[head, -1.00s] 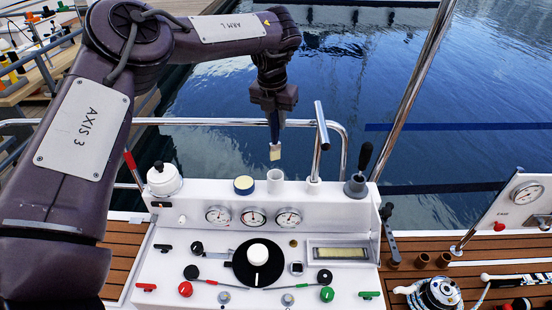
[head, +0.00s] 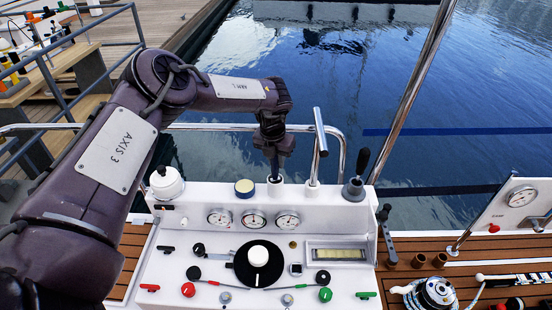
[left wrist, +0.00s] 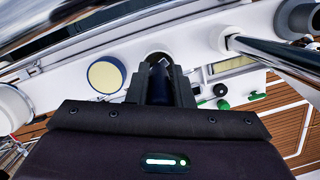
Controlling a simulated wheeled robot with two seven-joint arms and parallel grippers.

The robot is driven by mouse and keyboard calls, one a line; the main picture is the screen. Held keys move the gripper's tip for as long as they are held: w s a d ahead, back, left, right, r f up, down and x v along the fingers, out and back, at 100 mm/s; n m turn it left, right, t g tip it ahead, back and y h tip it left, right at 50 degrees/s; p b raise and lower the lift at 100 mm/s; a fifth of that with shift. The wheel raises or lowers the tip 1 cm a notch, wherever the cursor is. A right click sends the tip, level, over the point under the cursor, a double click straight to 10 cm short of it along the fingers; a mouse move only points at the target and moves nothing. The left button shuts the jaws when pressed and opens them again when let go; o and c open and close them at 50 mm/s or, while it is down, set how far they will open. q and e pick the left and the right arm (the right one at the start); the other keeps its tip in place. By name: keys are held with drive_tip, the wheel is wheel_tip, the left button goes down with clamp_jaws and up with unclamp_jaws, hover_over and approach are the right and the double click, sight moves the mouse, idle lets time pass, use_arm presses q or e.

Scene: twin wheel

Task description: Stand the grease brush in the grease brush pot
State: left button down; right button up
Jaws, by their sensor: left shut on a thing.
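The grease brush (head: 275,167) hangs upright, bristles down, from my left gripper (head: 273,150). Its dark blue handle shows between the gripper and the pot; its pale bristle end is hidden, seemingly inside the pot. The grease brush pot (head: 275,190) is a small white cup on the console's top ledge. My left gripper is shut on the handle, just above the pot's mouth. In the left wrist view, the fingers point at the pot (left wrist: 157,55), and the brush handle (left wrist: 159,80) shows between them. My right gripper is not in view.
A round tin with a pale yellow top (head: 245,187) stands left of the pot. A steel post with a slanted handle (head: 320,135) rises close on its right. A white knobbed fitting (head: 166,183) and a black lever (head: 358,170) stand farther out. A rail runs behind.

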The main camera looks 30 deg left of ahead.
use_arm(q)
drive_tip(key=c, duration=1.3)
unclamp_jaws()
drive_tip(key=shift+f, duration=0.1)
drive_tip(key=shift+s+r+b, duration=0.35)
drive_tip(key=shift+r+b, duration=0.3)
drive_tip(key=shift+r, duration=1.35)
drive_tip(key=shift+s+r+b, duration=0.4)
drive_tip(key=shift+r+b, duration=0.3)
drive_tip(key=shift+r, duration=1.35)
drive_tip(key=shift+s+r+b, duration=0.35)
drive_tip(key=shift+r+b, duration=0.3)
drive_tip(key=shift+r, duration=1.35)
